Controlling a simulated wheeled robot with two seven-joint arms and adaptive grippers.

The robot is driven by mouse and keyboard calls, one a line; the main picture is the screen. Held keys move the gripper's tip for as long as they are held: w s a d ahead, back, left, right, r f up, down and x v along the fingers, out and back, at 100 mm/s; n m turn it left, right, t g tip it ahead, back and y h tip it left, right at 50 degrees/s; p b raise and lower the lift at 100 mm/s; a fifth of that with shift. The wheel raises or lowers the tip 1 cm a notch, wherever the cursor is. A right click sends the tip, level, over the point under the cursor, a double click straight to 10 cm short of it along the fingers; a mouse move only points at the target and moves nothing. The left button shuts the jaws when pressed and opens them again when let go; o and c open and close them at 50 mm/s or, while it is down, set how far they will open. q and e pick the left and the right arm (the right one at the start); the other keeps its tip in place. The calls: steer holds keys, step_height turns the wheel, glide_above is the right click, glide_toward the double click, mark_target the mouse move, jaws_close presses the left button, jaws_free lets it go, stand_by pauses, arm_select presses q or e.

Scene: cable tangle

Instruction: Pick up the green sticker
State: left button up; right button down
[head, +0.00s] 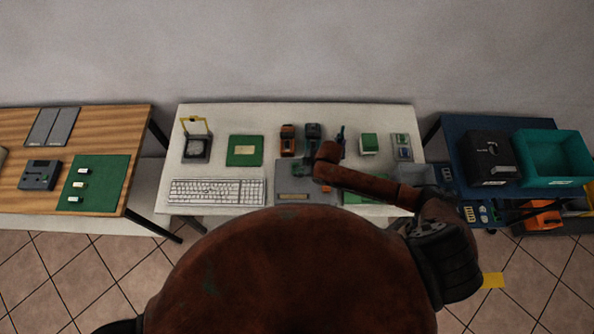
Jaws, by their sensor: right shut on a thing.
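My right arm reaches from the right over the middle white table (290,112). My right gripper (307,171) is small in the head view, low over the grey mat (284,183) and partly covered by the wrist. It is shut on a small green piece, which looks like the green sticker (298,169). The piece is too small to show its outline or any print. I cannot tell whether it touches the mat. My left gripper is not in view.
A white keyboard (216,192), a green board (244,150) and a stand with a yellow frame (196,148) are on the left. Orange and dark devices (288,140) stand behind the gripper. A blue table (455,128) holds a black box (488,157) and a teal bin (551,178).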

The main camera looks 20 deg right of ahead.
steer(key=shift+r, duration=0.1)
steer(key=shift+r, duration=0.55)
steer(key=s+a+r+p, duration=0.3)
steer(key=s+r, duration=0.8)
steer(key=r, duration=0.5)
steer(key=shift+s+a, duration=0.2)
steer(key=shift+a, duration=0.15)
steer(key=shift+f, duration=0.15)
